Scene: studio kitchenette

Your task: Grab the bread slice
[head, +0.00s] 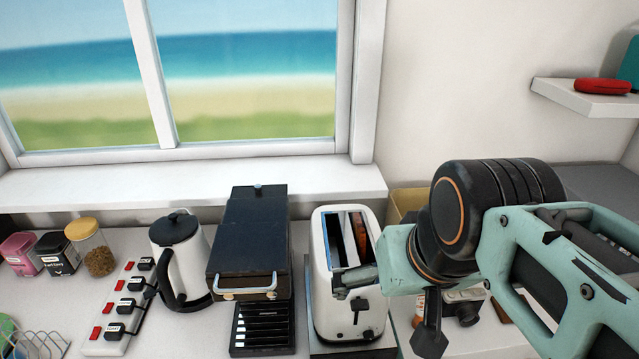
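A white toaster (337,297) stands on the counter, with its slots facing up. A brown bread-like edge (361,237) shows in the toaster's right slot; most of it is hidden inside, so I cannot make out its full shape. My gripper (387,313) is in front of the toaster and to its right. One grey finger overlaps the toaster's right side in the picture, and a dark finger points down further right. The fingers look spread apart with nothing between them. I cannot tell whether the left finger touches the toaster.
Left of the toaster are a dark coffee machine (250,235), a white kettle (178,262), a switched power strip (118,308) and several jars. A wire rack (38,345) is at the lower left. A camera-like object (462,304) is partly behind my arm. The window sill (190,184) runs behind.

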